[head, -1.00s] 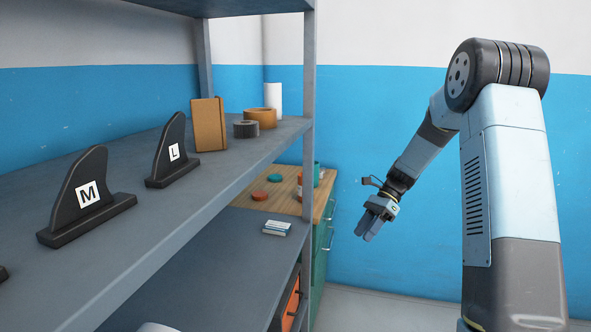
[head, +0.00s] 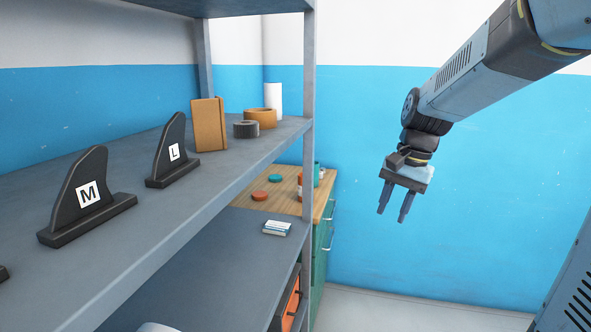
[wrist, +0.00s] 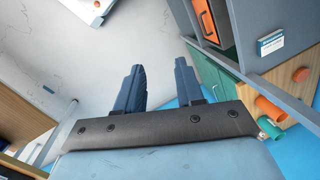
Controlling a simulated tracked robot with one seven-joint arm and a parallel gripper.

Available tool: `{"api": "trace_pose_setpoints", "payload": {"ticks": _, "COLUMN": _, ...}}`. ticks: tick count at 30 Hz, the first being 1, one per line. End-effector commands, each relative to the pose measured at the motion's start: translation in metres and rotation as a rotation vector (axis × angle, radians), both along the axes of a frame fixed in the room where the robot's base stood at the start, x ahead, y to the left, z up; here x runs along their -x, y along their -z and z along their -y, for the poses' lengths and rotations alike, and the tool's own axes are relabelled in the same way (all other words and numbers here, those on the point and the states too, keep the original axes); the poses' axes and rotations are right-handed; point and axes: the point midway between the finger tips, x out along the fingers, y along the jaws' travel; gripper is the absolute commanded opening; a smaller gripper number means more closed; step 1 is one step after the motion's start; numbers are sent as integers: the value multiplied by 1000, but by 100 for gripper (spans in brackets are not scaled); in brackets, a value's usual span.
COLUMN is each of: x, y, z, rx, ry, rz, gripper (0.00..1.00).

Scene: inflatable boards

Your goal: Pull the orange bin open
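The orange bin (head: 291,305) sits low in the shelving unit, under the lower shelf board, and shows only as a thin strip at the bottom of the head view. In the wrist view the orange bin (wrist: 207,20) is at the upper right, with a dark handle or slot on its front; it looks shut. My gripper (head: 393,217) hangs to the right of the shelf, fingers pointing down, in front of the blue wall. In the wrist view its two fingers (wrist: 158,88) stand apart with nothing between them. It is clear of the bin.
The grey shelf (head: 150,225) carries fin shapes marked M and L, a brown notebook (head: 208,125) and tape rolls. The shelf post (head: 308,150) stands between the shelf and my gripper. A green cabinet (head: 322,240) with a wooden top is behind. The floor on the right is free.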

Motion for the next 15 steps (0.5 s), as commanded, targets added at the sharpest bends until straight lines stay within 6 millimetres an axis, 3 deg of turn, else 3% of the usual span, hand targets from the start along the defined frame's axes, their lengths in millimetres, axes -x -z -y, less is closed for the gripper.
{"api": "trace_pose_setpoints", "payload": {"ticks": 6, "x": 42, "y": -21, "z": 4, "rx": 78, "ry": -136, "rz": 148, "gripper": 37}}
{"api": "trace_pose_setpoints", "payload": {"ticks": 15, "x": 96, "y": -37, "z": 13, "rx": 195, "ry": -324, "rz": 336, "gripper": 37}}
